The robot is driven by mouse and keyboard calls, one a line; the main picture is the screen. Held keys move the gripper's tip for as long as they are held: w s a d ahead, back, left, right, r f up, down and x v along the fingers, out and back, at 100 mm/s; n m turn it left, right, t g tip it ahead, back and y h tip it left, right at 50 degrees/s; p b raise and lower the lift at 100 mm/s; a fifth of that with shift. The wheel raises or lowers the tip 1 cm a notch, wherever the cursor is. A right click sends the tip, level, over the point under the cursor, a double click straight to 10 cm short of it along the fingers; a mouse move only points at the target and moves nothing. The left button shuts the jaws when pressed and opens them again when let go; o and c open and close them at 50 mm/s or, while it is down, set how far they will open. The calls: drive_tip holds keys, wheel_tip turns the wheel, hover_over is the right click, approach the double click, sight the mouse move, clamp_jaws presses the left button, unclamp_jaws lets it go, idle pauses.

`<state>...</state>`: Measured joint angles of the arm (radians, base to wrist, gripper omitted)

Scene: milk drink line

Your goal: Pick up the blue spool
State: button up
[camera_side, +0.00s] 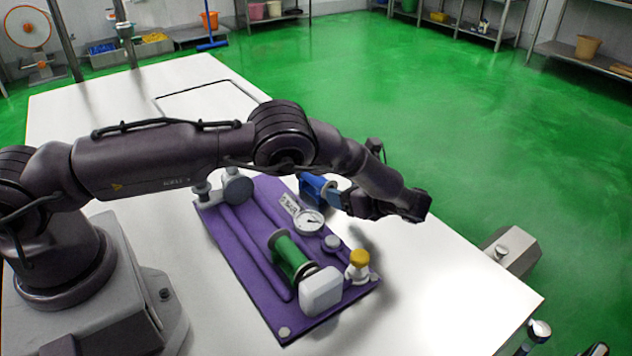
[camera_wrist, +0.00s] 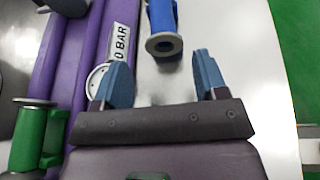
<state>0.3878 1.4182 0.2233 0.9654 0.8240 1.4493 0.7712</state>
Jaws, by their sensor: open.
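The blue spool (camera_side: 312,187) lies at the far right edge of the purple board, partly hidden by my arm and gripper in the side view. In the wrist view the blue spool (camera_wrist: 162,17) is at the top middle, with its pale round end flange facing my gripper. My gripper (camera_wrist: 159,72) is open and empty, its two blue fingers spread apart. The spool sits ahead of the gap between the fingertips, apart from them. In the side view my gripper (camera_side: 336,197) is close to the spool's near end.
The purple board (camera_side: 240,253) carries a white gauge (camera_side: 309,222), a green spool (camera_side: 290,254), a white block (camera_side: 321,291) and a yellow-capped fitting (camera_side: 359,261). The white table (camera_side: 440,285) is clear to the right, ending at a green floor.

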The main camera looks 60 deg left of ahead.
sight(323, 185)
drive_tip(key=x, duration=0.9)
drive_tip(key=shift+w+f, duration=0.2)
drive_tip(key=shift+f, duration=0.25)
drive_tip(key=c, duration=0.8)
drive_tip(key=shift+d+r, duration=0.1)
drive_tip(key=shift+c, duration=0.2)
drive_tip(key=shift+r, duration=0.1)
